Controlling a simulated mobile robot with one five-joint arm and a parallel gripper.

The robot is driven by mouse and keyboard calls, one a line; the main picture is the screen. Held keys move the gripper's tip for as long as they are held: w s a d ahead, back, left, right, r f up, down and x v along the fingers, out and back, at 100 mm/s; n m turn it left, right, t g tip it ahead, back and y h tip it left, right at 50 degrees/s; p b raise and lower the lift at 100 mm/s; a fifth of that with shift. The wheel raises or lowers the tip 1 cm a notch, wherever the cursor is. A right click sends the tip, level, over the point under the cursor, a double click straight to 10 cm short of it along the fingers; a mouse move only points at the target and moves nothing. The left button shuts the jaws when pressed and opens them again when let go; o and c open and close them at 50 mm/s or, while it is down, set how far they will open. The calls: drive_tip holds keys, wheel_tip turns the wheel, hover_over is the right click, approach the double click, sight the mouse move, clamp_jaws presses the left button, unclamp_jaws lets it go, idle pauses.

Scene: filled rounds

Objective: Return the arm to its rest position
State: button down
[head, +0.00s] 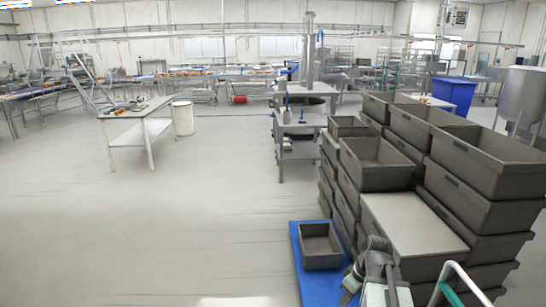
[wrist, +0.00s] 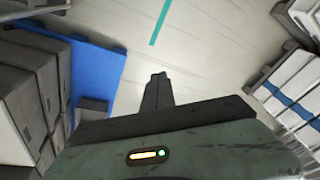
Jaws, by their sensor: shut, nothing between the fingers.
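My gripper (wrist: 157,78) shows in the middle of the wrist view. Its two dark fingers are together, with nothing between them, over pale floor. In the head view part of my arm shows at the bottom right, in front of the stacked grey crates; I cannot make out the fingertips clearly there.
Stacked grey crates (head: 480,208) fill the right side, close to my arm. A blue pallet (head: 312,288) with one small grey crate (head: 320,247) lies to their left. A white table (head: 135,112) stands farther back. The floor (head: 150,230) at left is clear.

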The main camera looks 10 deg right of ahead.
drive_tip(key=s+a+f+m+g+h+b, duration=0.1)
drive_tip(key=a+m, duration=0.5)
drive_tip(key=a, duration=0.8)
drive_tip(key=shift+s+a+f+m+h, duration=0.3)
drive_tip(key=shift+s+f+h, duration=0.25)
drive_tip(key=shift+f+h, duration=0.2)
